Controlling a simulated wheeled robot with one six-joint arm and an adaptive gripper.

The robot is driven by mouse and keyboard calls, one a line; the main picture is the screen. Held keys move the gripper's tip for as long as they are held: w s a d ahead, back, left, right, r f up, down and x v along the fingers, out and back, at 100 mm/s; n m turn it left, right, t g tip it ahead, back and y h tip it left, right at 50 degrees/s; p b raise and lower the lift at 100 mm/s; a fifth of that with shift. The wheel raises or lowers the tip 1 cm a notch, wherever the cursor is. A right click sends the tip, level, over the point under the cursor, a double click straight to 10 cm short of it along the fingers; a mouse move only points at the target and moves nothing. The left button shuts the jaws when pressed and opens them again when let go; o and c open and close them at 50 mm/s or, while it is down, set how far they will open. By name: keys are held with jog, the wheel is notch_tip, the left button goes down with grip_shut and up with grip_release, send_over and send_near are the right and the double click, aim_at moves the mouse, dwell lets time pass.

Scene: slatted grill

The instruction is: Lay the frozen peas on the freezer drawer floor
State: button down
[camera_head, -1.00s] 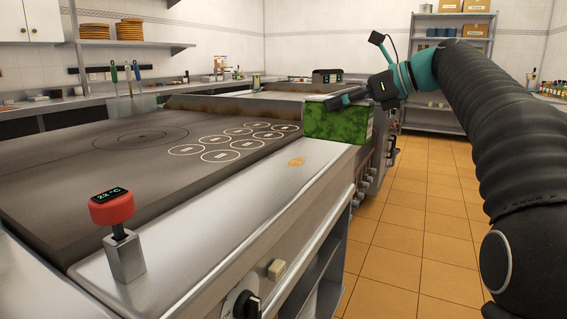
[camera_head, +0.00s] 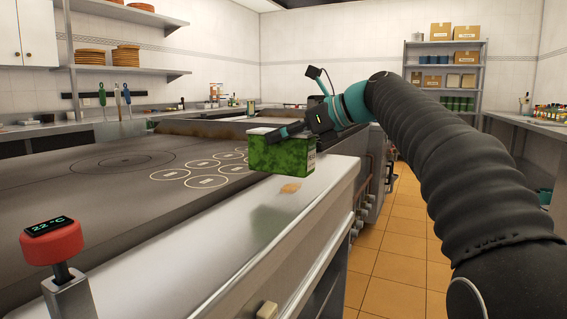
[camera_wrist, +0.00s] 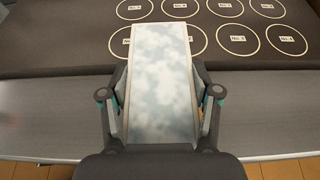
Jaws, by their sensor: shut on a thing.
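The frozen peas are a green box-shaped pack (camera_head: 280,155) with a leafy pea print. In the head view my gripper (camera_head: 290,131) is at the top of the pack, above the steel front edge of the grill. In the wrist view the pack's pale, frosty face (camera_wrist: 160,75) lies between the two fingers of my gripper (camera_wrist: 160,105), which are shut on its sides. The far end of the pack reaches over the dark griddle plate in that view. No freezer drawer can be made out in these frames.
The dark griddle (camera_head: 110,185) with marked circles fills the left. A red-topped thermometer knob (camera_head: 52,242) stands at the near left. The steel front ledge (camera_head: 200,240) bears a small brown patch. Tiled floor (camera_head: 385,235) lies open to the right. A shelf rack (camera_head: 445,75) stands behind.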

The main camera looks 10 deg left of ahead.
aim_at(311, 144)
jog(key=shift+s+a+f, duration=0.1)
jog(key=shift+a+f, duration=0.15)
jog(key=shift+a, duration=0.25)
jog(key=shift+d+f+b, duration=0.1)
jog(key=shift+f+b, duration=0.75)
jog(key=shift+f, duration=1.1)
jog(key=shift+f, duration=0.1)
jog(key=shift+c, duration=1.2)
grip_release()
jog(key=shift+f, duration=0.1)
jog(key=shift+d+r, duration=0.25)
jog(key=shift+r, duration=0.05)
jog(key=p+v, duration=0.1)
jog(key=v, duration=1)
jog(key=shift+s+d, duration=0.2)
jog(key=shift+d, duration=0.05)
